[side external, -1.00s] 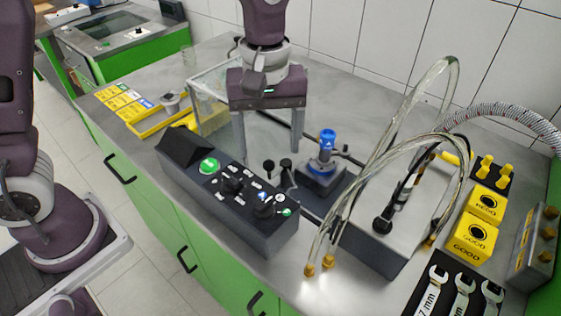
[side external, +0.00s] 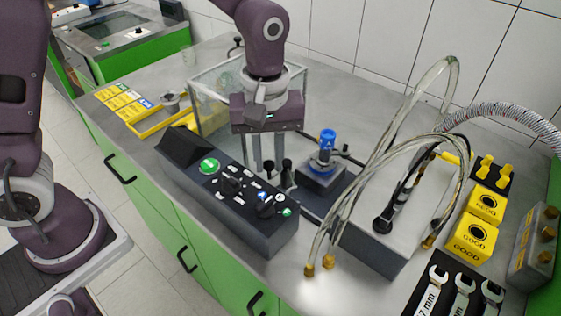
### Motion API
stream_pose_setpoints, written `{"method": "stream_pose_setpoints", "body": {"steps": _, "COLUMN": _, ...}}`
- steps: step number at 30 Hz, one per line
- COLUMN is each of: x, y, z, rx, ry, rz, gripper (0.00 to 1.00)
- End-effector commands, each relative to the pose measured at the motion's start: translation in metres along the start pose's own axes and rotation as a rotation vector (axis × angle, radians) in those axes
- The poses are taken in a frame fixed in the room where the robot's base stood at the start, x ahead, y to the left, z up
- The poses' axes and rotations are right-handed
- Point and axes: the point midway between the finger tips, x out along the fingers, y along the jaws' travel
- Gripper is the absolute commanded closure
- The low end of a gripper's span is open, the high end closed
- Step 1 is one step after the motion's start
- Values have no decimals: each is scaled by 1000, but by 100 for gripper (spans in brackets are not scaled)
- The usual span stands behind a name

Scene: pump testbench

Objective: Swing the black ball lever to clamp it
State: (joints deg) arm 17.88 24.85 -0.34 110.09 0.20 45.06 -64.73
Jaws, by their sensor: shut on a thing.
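Two black ball levers stand beside the pump fixture, behind the control box. The left black ball lever (side external: 268,166) is between the fingertips of my gripper (side external: 268,163), which is shut on it. The other black ball (side external: 287,164) stands just to the right, outside the fingers. The blue-topped pump (side external: 327,148) stands upright in its dark fixture (side external: 322,177) to the right of the levers. The lower part of the held lever is partly hidden by the control box.
A black control box (side external: 228,200) with knobs and a green button lies in front of the levers. A clear-walled enclosure (side external: 207,105) stands behind left. Clear hoses (side external: 347,200) arch over a grey box (side external: 375,245) at right. Bare bench lies behind the pump.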

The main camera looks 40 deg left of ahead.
Motion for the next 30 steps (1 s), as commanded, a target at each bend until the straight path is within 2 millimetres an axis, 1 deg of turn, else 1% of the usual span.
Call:
{"method": "stream_pose_setpoints", "body": {"steps": 8, "x": 0, "y": 1, "z": 0, "rx": 0, "ry": 0, "rz": 1, "gripper": 96}}
{"method": "stream_pose_setpoints", "body": {"steps": 16, "x": 0, "y": 12, "z": 9, "rx": 2, "ry": 1, "rz": 3, "gripper": 96}}
{"method": "stream_pose_setpoints", "body": {"steps": 25, "x": 0, "y": 14, "z": 9, "rx": 0, "ry": 2, "rz": 4, "gripper": 96}}
{"method": "stream_pose_setpoints", "body": {"steps": 30, "x": 0, "y": 24, "z": 12, "rx": 1, "ry": 2, "rz": 3, "gripper": 95}}
